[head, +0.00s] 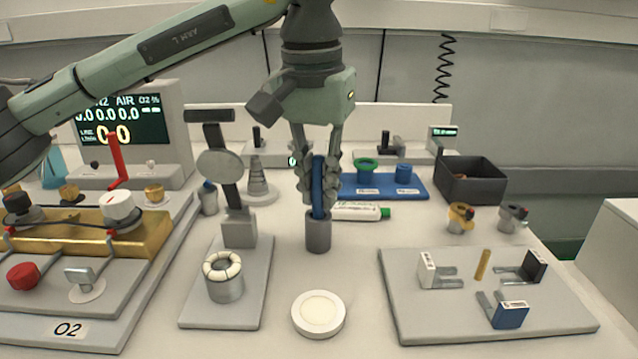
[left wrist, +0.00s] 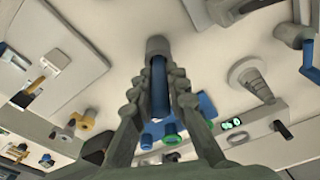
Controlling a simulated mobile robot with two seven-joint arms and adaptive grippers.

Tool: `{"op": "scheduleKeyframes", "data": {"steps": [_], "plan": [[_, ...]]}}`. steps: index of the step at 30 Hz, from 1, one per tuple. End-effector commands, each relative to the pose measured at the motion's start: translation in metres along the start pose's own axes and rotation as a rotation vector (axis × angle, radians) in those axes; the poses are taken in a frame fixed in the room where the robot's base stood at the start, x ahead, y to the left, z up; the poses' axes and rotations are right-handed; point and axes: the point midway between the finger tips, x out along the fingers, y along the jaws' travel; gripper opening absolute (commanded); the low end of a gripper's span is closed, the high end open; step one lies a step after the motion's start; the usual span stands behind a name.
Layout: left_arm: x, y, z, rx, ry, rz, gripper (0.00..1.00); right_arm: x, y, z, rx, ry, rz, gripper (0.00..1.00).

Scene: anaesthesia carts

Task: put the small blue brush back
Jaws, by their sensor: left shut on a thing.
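The small blue brush (head: 319,180) is upright between the fingers of my left gripper (head: 318,196), which is shut on it. A dark grey cylindrical cup (head: 318,238) stands on the table directly below. The brush's lower end meets the cup's rim; I cannot tell how far inside it is. In the left wrist view the blue brush (left wrist: 160,88) lies between the fingers (left wrist: 158,82) and points at the grey cup (left wrist: 157,45). My right gripper is not in view.
A white round dish (head: 319,313) is in front. A stand with a ringed cylinder (head: 225,283) is at left. A white tube (head: 358,211) and blue tray (head: 400,190) lie behind. A grey board (head: 440,308) with small clips and a dark bin (head: 470,180) are at right.

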Motion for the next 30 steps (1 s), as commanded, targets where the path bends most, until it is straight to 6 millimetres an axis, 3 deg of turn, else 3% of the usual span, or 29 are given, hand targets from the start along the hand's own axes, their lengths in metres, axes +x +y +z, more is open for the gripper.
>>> {"op": "scheduleKeyframes", "data": {"steps": [4, 5, 10, 22, 30], "plan": [[0.003, 0.0, 0.0, 0.0, 0.0, 0.0, 0.0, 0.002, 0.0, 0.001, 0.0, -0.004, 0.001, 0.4], [0.003, 0.0, 0.0, 0.0, 0.0, 0.0, 0.16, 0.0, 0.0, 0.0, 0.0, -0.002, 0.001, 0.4], [0.002, 0.0, 0.0, 0.0, -0.001, 0.0, 0.35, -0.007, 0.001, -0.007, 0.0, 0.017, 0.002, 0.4], [-0.006, 0.0, 0.0, 0.0, 0.001, 0.0, 0.35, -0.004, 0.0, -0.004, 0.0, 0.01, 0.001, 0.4], [-0.06, 0.001, -0.001, -0.001, 0.003, 0.0, 0.35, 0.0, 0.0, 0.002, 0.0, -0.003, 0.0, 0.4]]}}
